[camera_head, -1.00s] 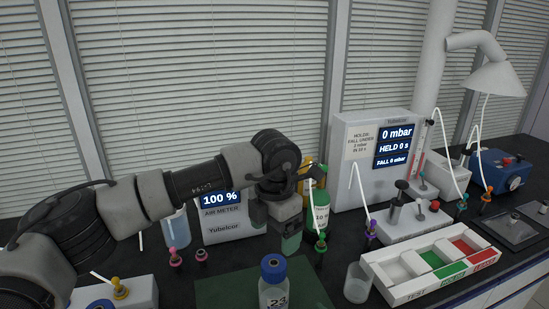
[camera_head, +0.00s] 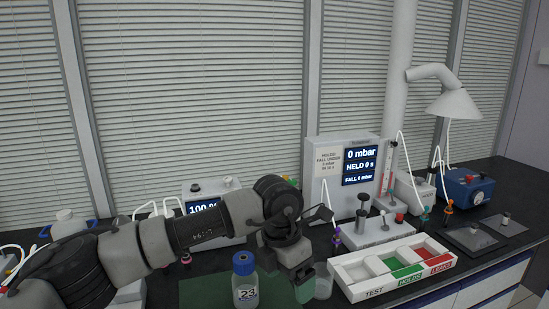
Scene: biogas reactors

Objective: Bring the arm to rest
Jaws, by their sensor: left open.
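My left arm comes in from the left and reaches across the bench. My left gripper (camera_head: 298,277) points down over the bench, just right of the bottle with the blue cap (camera_head: 245,283), which is marked 23 and stands upright on the dark green mat (camera_head: 203,289). The gripper is open, and I see nothing held in it. My right gripper is not in view.
A white tray (camera_head: 357,292) with TEST, HOLDS and LEAKS sections lies to the right. Behind it stand a white block with plungers (camera_head: 381,233) and a pressure display (camera_head: 360,167) reading 0 mbar. An air meter (camera_head: 203,208) is partly hidden by my arm.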

